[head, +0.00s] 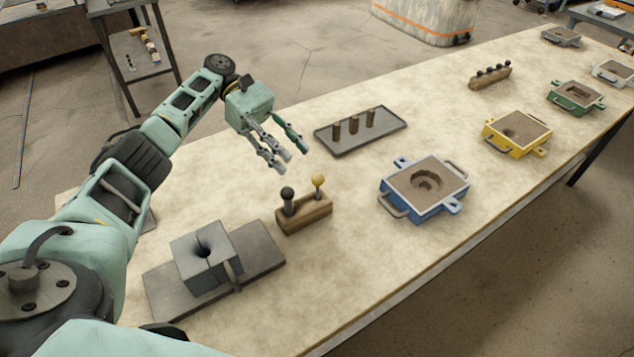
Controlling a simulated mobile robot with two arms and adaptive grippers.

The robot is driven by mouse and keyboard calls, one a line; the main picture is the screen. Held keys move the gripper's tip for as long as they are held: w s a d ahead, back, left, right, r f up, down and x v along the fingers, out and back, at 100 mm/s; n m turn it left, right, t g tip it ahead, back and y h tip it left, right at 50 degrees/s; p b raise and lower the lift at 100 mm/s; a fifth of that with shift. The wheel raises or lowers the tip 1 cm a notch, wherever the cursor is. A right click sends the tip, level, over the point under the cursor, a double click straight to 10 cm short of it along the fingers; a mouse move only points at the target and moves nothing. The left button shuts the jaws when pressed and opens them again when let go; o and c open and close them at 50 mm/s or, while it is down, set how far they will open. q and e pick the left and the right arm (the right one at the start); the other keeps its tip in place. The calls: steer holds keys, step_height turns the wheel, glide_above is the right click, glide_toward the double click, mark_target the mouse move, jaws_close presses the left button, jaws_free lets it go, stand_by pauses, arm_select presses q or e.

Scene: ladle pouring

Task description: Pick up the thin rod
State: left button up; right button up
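A wooden block (304,215) stands on the table with two knobbed rods upright in it. The rod with the yellow knob (318,182) has the thinner-looking stem and is on the right. The rod with the black knob (288,196) has a thicker stem and is on the left. The lower ends of both are hidden in the block. My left gripper (289,157) is above the table, behind the block in the picture and apart from both rods. Its fingers are spread and nothing is between them. My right gripper is not in view.
A grey block with a hole (205,262) sits on a dark plate (165,292) at the near left. A dark tray (390,141) bears three brown cylinders. Blue (425,212) and yellow (516,146) mould boxes stand to the right. Bare table lies between them.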

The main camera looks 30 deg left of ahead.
mark_target(314, 176)
arm_select(q)
steer(key=x, duration=0.2)
steer(key=p+x, duration=0.1)
steer(key=x, duration=0.1)
steer(key=f+x, duration=0.1)
steer(key=x, duration=0.2)
steer(key=shift+w+a+p, duration=0.1)
steer(key=shift+w+p, duration=0.25)
steer(key=shift+p, duration=0.05)
steer(key=shift+s+d, duration=0.1)
steer(key=shift+d, duration=0.25)
steer(key=shift+f, duration=0.1)
steer(key=shift+c, duration=0.2)
steer(key=shift+a, duration=0.1)
steer(key=shift+c, duration=0.9)
jaws_close()
